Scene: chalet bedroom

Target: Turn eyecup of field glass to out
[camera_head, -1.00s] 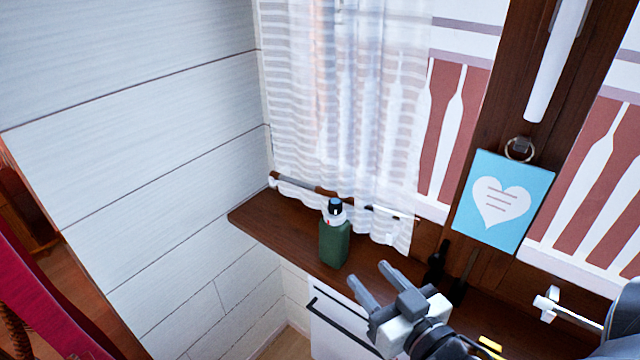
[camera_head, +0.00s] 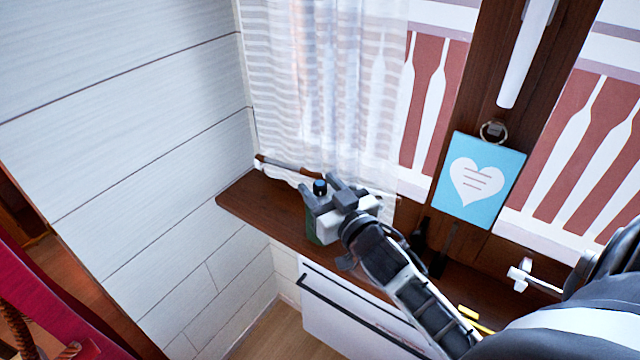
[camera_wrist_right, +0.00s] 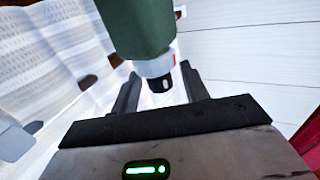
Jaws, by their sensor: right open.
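The field glass (camera_head: 313,226) is a green body standing upright on the brown window ledge, with a black eyecup (camera_head: 320,186) on top. My right gripper (camera_head: 319,190) is open over it, its fingers on either side of the eyecup, and hides much of the body in the head view. In the right wrist view, the green field glass (camera_wrist_right: 141,28) reaches down from the top, with a pale collar and the black eyecup (camera_wrist_right: 161,84) between the fingers (camera_wrist_right: 158,90). I cannot tell whether either finger touches it. My left gripper is not in view.
The wooden ledge (camera_head: 243,203) runs along the window below a sheer curtain (camera_head: 290,90). A brown stick-like object (camera_head: 288,166) lies behind the field glass. A blue heart sign (camera_head: 480,180) hangs at the right. A white panelled wall (camera_head: 130,130) is at the left.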

